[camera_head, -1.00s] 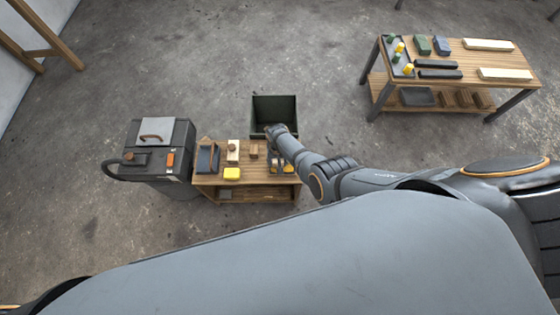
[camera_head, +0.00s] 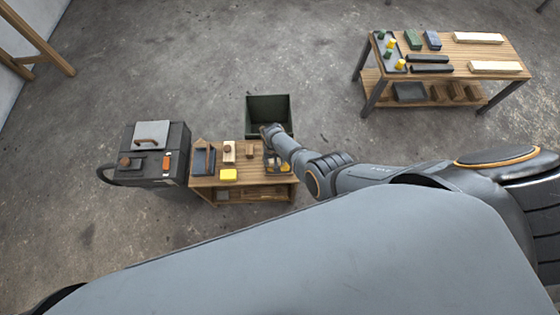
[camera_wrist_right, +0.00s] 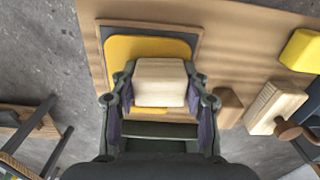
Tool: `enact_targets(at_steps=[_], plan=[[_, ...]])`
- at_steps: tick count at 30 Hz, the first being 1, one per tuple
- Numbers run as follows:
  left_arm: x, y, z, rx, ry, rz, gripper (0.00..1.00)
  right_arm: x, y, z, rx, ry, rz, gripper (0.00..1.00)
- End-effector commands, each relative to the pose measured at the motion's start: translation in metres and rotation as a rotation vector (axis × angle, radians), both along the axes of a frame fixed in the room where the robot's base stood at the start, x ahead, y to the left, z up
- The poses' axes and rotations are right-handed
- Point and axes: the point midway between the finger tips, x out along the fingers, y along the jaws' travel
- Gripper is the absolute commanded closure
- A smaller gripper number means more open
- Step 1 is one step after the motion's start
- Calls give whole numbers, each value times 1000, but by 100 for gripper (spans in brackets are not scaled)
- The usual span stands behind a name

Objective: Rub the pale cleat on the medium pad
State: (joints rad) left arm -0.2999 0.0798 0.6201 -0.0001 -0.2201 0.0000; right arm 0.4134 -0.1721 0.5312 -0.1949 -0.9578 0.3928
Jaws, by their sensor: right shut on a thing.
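The pale cleat (camera_wrist_right: 160,84) is a light wooden block between the fingers of my right gripper (camera_wrist_right: 158,98) in the right wrist view. The gripper is shut on it. Behind the cleat in that view lies a yellow pad (camera_wrist_right: 122,48) with rounded corners on a dark grey backing. The cleat and fingers cover the pad's middle. I cannot tell whether the cleat touches it. No size mark shows on the pad. In the head view my right arm reaches the right end of the low bench (camera_head: 205,182) and partly hides the pad. My left gripper is not in view.
On the bench stand a yellow block (camera_head: 228,175), a pale brush-like block (camera_head: 229,151) and a brown block (camera_head: 250,150). A dark machine (camera_head: 158,155) stands left, an open green bin (camera_head: 268,104) behind. A loaded workbench (camera_head: 450,50) is far right.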

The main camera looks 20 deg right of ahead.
Motion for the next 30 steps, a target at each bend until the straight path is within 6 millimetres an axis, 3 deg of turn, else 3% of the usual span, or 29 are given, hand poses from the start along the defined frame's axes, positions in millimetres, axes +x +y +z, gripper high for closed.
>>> enact_targets(at_steps=[8,20,30], plan=[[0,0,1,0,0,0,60,0,-1,1,-1,0,-1,94],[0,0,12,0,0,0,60,-9,-32,-2,-1,1,-1,94],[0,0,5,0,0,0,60,-6,-20,-4,1,1,0,94]])
